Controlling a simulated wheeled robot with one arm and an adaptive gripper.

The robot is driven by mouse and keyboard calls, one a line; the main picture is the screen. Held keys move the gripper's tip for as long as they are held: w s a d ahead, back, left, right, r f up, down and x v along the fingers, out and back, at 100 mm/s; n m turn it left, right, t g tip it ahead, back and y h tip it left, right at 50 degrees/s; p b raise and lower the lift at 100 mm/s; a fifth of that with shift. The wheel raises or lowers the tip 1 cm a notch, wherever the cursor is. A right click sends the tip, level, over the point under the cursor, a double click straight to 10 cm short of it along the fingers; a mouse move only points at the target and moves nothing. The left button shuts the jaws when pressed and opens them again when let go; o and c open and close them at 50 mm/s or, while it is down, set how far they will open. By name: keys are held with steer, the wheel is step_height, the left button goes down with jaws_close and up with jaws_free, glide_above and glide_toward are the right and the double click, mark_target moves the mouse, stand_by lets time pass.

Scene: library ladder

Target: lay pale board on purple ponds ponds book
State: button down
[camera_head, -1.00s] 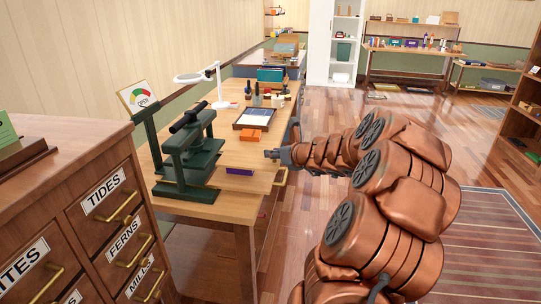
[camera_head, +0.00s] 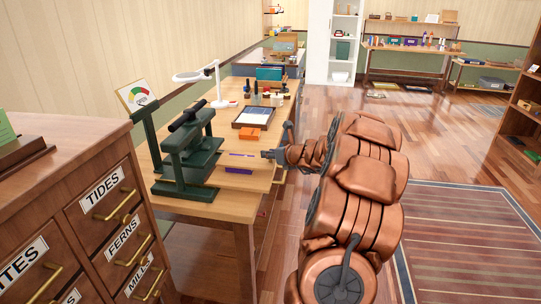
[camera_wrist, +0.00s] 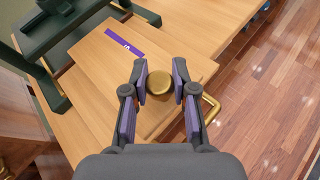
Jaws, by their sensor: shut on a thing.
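The pale board (camera_wrist: 85,85) is a flat wooden slab with a brass knob (camera_wrist: 160,84) and a purple strip (camera_wrist: 125,43) on its far part. My gripper (camera_wrist: 160,84) is shut on the knob in the wrist view. In the head view my gripper (camera_head: 270,154) is at the right edge of the wooden table, with the purple strip (camera_head: 242,154) to its left. The purple book's spine (camera_head: 238,170) shows just in front of and below the strip. Most of the book is hidden. I cannot tell whether the board touches it.
A dark green press (camera_head: 188,150) stands close on the left. A brass drawer handle (camera_wrist: 211,108) sticks out beside my gripper.

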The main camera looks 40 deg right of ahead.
steer(key=shift+f, duration=0.1)
steer(key=c, duration=0.9)
jaws_free()
